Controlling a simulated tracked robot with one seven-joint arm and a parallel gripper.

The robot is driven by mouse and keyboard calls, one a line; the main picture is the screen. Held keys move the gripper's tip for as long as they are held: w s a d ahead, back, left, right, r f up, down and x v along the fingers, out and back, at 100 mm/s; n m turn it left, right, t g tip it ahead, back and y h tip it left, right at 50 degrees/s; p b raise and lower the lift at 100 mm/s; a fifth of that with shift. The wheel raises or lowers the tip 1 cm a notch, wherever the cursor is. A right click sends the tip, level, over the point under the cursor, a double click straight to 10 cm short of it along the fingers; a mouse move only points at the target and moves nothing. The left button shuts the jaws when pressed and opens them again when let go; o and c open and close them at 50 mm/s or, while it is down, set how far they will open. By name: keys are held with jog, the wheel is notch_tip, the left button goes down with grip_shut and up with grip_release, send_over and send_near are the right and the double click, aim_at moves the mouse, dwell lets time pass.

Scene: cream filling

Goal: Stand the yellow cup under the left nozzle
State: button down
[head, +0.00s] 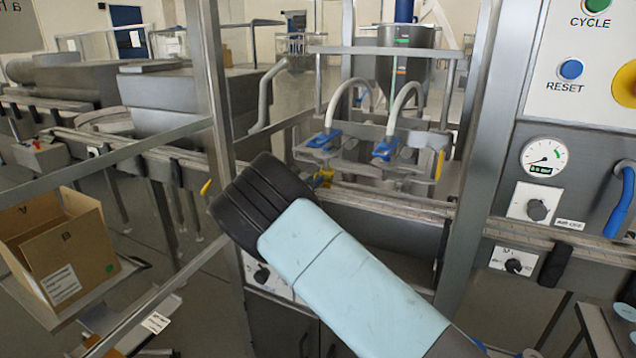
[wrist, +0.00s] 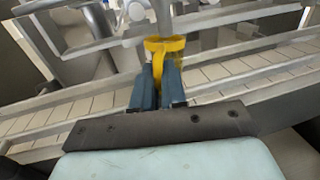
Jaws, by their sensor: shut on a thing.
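The yellow cup (wrist: 167,46) is held between the fingers of my gripper (wrist: 158,78), which is shut on it, over the conveyor in the wrist view. In the head view a small part of the cup (head: 325,178) shows past my dark wrist, below the left nozzle (head: 324,141) with its blue fitting and white hose. A grey vertical tube (wrist: 164,16) comes down just above the cup in the wrist view. I cannot tell whether the cup's base touches the belt. The right nozzle (head: 385,149) is beside the left one. My arm hides most of the gripper in the head view.
The slatted conveyor (wrist: 215,73) runs under the nozzles between metal rails. An upright metal post (head: 215,100) stands left of the filling station, and a control panel (head: 580,70) is at the right. A cardboard box (head: 60,250) sits at the lower left.

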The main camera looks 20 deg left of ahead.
jog(key=shift+s+a+f, duration=0.2)
jog(key=shift+a+f, duration=0.05)
jog(key=shift+f, duration=0.1)
dwell(0.4)
jog(key=c, duration=1.1)
grip_release()
jog(key=shift+r, duration=0.1)
jog(key=shift+s, duration=0.1)
jog(key=v, duration=1.3)
jog(key=shift+s+a, duration=0.15)
jog(key=shift+s, duration=0.15)
